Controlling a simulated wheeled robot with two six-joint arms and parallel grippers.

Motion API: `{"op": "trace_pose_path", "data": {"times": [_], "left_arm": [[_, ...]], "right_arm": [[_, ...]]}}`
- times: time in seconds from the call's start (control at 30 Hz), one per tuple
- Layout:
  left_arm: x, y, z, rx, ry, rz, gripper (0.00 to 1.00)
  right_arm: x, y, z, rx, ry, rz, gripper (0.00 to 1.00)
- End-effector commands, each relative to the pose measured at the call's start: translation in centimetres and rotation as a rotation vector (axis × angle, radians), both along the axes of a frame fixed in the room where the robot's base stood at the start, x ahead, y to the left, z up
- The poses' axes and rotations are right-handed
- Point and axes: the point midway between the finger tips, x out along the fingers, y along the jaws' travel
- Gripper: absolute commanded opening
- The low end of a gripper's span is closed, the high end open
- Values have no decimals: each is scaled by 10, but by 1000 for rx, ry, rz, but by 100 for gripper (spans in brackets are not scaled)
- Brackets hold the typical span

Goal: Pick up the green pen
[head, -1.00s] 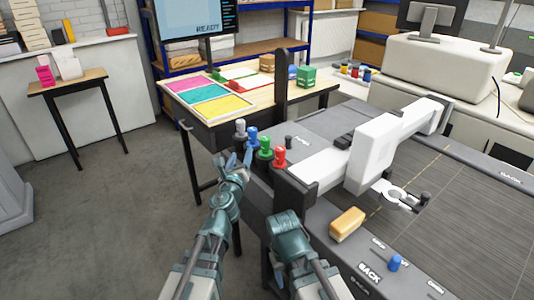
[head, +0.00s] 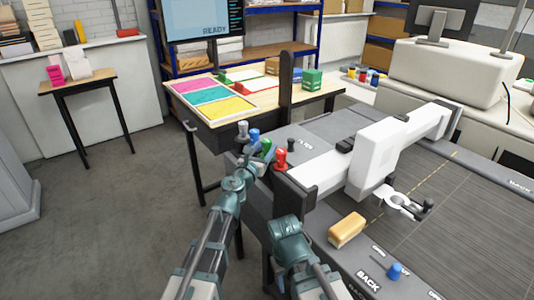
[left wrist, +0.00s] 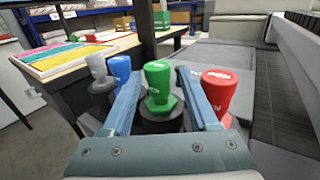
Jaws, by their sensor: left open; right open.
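The green pen (head: 266,147) stands upright in a row of pens at the plotter's left end. In the left wrist view the green pen (left wrist: 158,80) shows between my left gripper's two blue fingers, with gaps beside it. My left gripper (head: 258,158) is open, and its fingers partly hide the green pen in the head view. The red pen (left wrist: 218,92) stands just right of the right finger, and the blue pen (left wrist: 121,72) just left of the left finger. My right gripper (head: 289,228) is low, beside the plotter's front edge; its fingertips are hard to make out.
A grey pen (head: 243,130) stands at the row's left end. A tan block (head: 347,229) and a small blue knob (head: 394,271) sit on the plotter's front edge. The white plotter carriage (head: 370,155) is to the right. A table with coloured panels (head: 230,106) is behind.

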Motion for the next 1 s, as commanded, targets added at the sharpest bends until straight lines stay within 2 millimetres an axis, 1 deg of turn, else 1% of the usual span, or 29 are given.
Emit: {"op": "trace_pose_path", "data": {"times": [0.03, 0.1, 0.27, 0.37, 0.57, 0.7, 0.97, 1.0], "left_arm": [[11, -4, 0, 0, 0, 0, 60], [15, -5, 0, -1, 0, 0, 60], [15, -6, 0, -1, 0, 0, 60], [21, -7, -2, -1, 0, 0, 60], [47, -14, -8, -1, 0, 0, 60], [64, -20, -6, -1, 0, 0, 60], [64, -20, -6, -1, 0, 1, 60], [64, -20, -6, -1, 0, 1, 53]], "right_arm": [[0, 0, 0, 0, 0, 0, 50], [0, 0, 0, 0, 0, 0, 50], [0, 0, 0, 0, 0, 0, 50], [0, 0, -2, 0, 0, 0, 50], [0, 0, -8, 0, 0, 0, 50], [0, 0, -6, 0, 0, 0, 50], [0, 0, -6, 0, 0, 0, 50], [0, 0, -6, 0, 0, 0, 50]]}}
